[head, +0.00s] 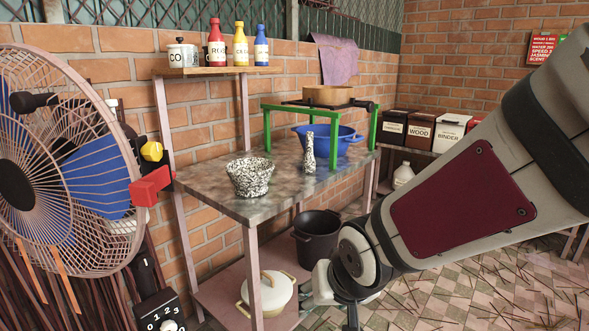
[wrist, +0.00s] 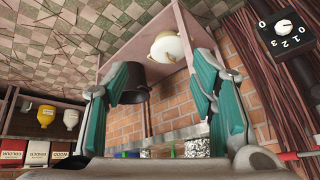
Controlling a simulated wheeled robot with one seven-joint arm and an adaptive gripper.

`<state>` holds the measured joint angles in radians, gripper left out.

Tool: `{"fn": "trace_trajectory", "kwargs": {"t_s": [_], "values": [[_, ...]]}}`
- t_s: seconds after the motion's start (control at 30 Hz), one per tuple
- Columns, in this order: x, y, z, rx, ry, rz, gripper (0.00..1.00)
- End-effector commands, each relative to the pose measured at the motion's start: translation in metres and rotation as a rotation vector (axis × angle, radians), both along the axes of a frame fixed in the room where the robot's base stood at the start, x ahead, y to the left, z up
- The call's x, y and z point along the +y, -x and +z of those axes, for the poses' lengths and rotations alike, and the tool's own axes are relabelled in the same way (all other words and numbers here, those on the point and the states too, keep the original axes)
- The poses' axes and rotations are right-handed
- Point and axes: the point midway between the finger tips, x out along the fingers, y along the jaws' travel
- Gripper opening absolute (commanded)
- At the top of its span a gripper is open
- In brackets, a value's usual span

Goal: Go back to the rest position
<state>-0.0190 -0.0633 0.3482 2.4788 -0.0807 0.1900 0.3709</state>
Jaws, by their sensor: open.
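My gripper (wrist: 158,85) is open in the wrist view, its two teal-padded fingers spread apart with nothing between them. In the head view my arm comes in from the right and reaches down to the gripper end (head: 340,283), low in front of the table (head: 232,205); the fingers are mostly cut off or hidden there. On the tabletop stand a speckled bowl (head: 250,180), a speckled bottle-shaped vase (head: 309,153) and a blue basin (head: 349,142) under a green frame (head: 267,130). A round wooden sieve (head: 327,95) rests on top of the frame.
A large fan (head: 75,160) with a switch box (head: 160,312) stands at left. A dark bucket (head: 316,238) and a lidded white pot (head: 268,295) sit below the tabletop. Labelled boxes (head: 420,131) line the back right. Sticks litter the tiled floor (head: 500,285) at right.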

Motion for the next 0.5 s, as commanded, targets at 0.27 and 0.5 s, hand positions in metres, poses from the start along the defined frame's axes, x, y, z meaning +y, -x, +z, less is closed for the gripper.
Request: {"fn": "trace_trajectory", "kwargs": {"t_s": [0.27, 0.5], "values": [[-0.091, 0.097, 0.049, 0.181, 0.168, -0.085, 0.52], [-0.124, 0.186, 0.070, 0.344, 0.177, -0.101, 0.52]]}}
